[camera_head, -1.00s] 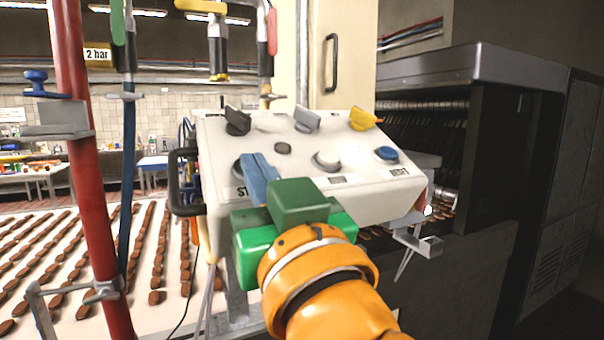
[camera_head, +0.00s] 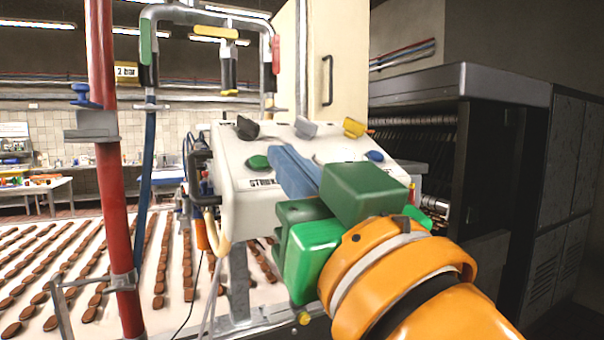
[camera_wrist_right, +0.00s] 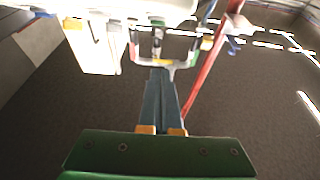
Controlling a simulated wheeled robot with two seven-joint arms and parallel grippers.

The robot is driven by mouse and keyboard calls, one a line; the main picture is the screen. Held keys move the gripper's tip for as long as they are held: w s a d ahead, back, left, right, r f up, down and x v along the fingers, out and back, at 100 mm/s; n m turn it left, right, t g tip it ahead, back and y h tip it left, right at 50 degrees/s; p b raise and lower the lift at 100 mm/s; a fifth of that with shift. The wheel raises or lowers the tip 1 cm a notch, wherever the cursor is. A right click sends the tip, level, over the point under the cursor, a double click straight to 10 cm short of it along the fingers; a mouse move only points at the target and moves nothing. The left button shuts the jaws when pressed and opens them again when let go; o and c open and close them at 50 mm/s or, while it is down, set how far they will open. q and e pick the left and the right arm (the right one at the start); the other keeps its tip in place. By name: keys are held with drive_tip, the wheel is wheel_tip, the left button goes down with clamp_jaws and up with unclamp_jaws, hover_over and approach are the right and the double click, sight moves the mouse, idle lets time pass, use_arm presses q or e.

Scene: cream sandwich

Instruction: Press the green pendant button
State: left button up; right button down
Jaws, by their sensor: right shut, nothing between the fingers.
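The green button (camera_head: 258,162) sits on the left part of the sloped white control box (camera_head: 240,205), above a partly covered label. My right gripper (camera_head: 279,151) comes in from the lower right with its blue fingers shut and empty. Its fingertips lie just right of the button in the head view; whether they touch the panel I cannot tell. The fingers hide part of the panel's middle. My left gripper is not in view.
The panel also carries a black knob (camera_head: 247,128), a grey knob (camera_head: 306,128), a yellow knob (camera_head: 354,127) and a blue button (camera_head: 374,156). A red pipe (camera_head: 108,190) stands at the left. A dark machine (camera_head: 480,150) stands at the right. Rows of brown biscuits cover a conveyor (camera_head: 60,322).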

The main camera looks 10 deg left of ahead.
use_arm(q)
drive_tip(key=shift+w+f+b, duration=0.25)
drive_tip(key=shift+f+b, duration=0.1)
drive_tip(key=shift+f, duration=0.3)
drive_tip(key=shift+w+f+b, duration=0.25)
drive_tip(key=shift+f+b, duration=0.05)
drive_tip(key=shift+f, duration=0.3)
use_arm(e)
drive_tip(key=shift+s+d+f, duration=0.7)
drive_tip(key=shift+d+f, duration=0.1)
drive_tip(key=shift+d, duration=0.05)
drive_tip(key=shift+s, duration=0.15)
idle(4.2)
